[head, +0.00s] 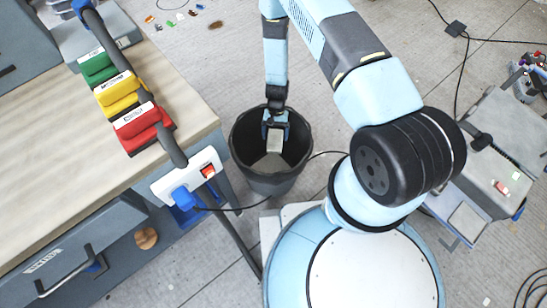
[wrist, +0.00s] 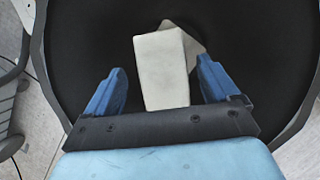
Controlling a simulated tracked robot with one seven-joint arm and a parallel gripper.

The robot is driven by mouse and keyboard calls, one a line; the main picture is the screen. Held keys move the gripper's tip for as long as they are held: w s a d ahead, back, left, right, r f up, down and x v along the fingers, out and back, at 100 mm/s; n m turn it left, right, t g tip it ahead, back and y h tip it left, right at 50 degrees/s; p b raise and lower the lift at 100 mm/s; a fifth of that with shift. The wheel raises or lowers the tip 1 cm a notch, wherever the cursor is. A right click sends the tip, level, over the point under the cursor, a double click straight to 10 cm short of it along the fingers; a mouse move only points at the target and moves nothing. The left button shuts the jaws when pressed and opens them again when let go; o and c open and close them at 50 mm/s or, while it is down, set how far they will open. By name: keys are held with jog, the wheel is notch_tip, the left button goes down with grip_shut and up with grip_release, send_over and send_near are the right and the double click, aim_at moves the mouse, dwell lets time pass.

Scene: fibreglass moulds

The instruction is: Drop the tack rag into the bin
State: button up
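The pale tack rag (head: 274,143) is a whitish folded pad inside the mouth of the dark bin (head: 245,165). In the wrist view the rag (wrist: 162,72) lies between the two blue fingers, with a dark gap on each side. My gripper (head: 276,133) points down into the bin, and its fingers (wrist: 161,66) are spread and do not appear to touch the rag. I cannot tell how far the rag is above the bin's floor. The black bin wall (wrist: 60,50) surrounds the fingers in the wrist view.
A greyish-beige piece (head: 268,162) shows lower in the bin, partly behind the rag. A cable runs past the bin. A grey cart (head: 500,150) stands at right.

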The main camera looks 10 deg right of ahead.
jog(key=shift+o, duration=0.9)
jog(key=v, duration=1.3)
jog(key=shift+r, duration=0.35)
jog(key=shift+w, duration=0.1)
